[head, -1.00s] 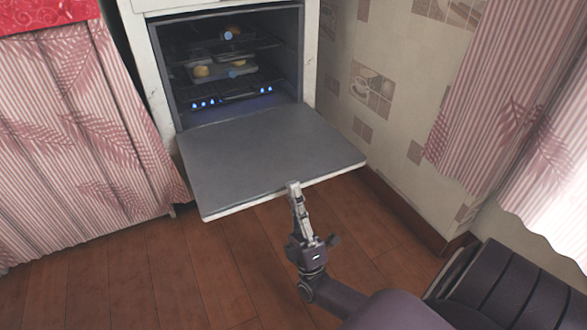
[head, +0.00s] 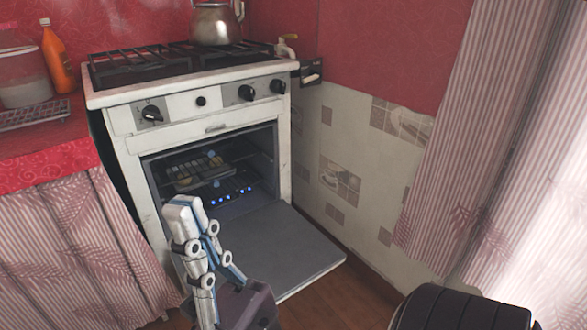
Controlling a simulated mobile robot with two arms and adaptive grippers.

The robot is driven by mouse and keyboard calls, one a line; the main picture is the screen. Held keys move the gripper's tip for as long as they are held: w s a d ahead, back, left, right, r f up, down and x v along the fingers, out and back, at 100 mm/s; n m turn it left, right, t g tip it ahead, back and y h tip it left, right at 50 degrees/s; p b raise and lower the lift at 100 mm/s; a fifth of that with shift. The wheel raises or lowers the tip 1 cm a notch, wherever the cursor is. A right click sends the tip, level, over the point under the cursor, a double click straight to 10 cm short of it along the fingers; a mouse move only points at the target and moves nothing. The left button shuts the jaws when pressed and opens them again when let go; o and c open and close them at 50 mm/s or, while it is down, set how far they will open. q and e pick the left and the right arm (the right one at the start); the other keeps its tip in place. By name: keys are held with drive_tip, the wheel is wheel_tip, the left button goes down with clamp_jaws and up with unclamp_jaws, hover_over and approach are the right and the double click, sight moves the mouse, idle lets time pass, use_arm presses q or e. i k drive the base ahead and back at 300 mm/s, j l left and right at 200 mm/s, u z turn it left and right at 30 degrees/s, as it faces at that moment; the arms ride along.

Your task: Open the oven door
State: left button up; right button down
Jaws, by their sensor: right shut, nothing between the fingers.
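The white oven (head: 200,139) stands in the middle of the head view, below a stovetop. Its door (head: 282,245) is swung down and lies about level, with its grey inner face up. Inside the cavity are racks with trays (head: 190,171) and blue flames (head: 236,194) at the bottom. My right gripper (head: 184,207) is in the foreground, raised in front of the oven, with its fingers together and nothing between them. It hides the left part of the door. I cannot tell its exact distance from the door. My left gripper is not in view.
A kettle (head: 214,22) stands on the stovetop. An orange bottle (head: 57,58), a jar (head: 22,75) and a wire rack (head: 33,114) are on the red-covered counter at left. Pink curtains hang below that counter and at right. The tiled wall (head: 341,172) is close on the right.

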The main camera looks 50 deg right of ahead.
sight(274, 245)
drive_tip(key=i+j+z, duration=0.1)
drive_tip(key=z, duration=0.25)
drive_tip(key=i+j+z, duration=0.1)
drive_tip(key=z, duration=0.25)
drive_tip(key=j+z, duration=0.15)
drive_tip(key=z, duration=0.8)
drive_tip(key=i+j, duration=0.05)
